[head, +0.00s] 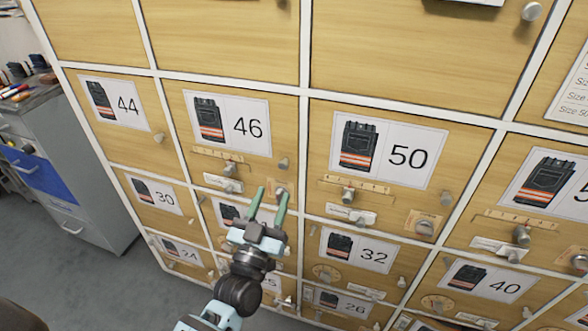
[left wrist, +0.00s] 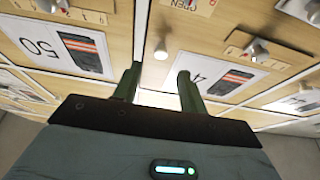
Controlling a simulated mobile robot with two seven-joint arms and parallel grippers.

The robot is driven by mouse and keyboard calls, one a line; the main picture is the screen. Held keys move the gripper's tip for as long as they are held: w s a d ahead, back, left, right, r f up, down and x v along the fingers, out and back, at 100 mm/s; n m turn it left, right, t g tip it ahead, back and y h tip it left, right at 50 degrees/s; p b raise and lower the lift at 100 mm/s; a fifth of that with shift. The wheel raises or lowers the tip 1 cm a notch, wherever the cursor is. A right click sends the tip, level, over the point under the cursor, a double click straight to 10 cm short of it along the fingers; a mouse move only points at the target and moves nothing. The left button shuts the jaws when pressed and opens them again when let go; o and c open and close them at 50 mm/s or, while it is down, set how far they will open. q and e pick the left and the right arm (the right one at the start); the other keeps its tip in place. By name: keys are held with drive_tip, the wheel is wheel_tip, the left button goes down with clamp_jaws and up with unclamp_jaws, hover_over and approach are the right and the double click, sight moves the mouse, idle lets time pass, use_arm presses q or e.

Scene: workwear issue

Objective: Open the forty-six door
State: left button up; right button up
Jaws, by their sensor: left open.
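The forty-six door (head: 285,125) is a wooden front in the locker wall, flush with its frame, with a card (head: 247,128) showing dark workwear with orange stripes. A small round knob (head: 283,163) is at its right edge. Below the card is a scale strip with a sliding knob (head: 229,169); another knob (head: 279,193) sits on a plate at lower right. My left gripper (head: 273,190) is open, its green fingertips over the door's lower right part. In the left wrist view, the small knob (left wrist: 160,51) appears between and beyond the fingers (left wrist: 157,82). My right gripper is not visible.
The 50 door (head: 465,150) is to the right and the 44 door (head: 119,140) to the left, both shut. Smaller doors, such as 32 (head: 325,235), are below. A grey cabinet (head: 85,165) with a blue drawer stands at left. Grey floor is clear at lower left.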

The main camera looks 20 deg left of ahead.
sight(282, 168)
use_arm(q)
drive_tip(key=shift+a+r, duration=0.1)
drive_tip(key=shift+r, duration=0.05)
drive_tip(key=shift+p+x, duration=0.3)
drive_tip(key=shift+x, duration=3.5)
clamp_jaws()
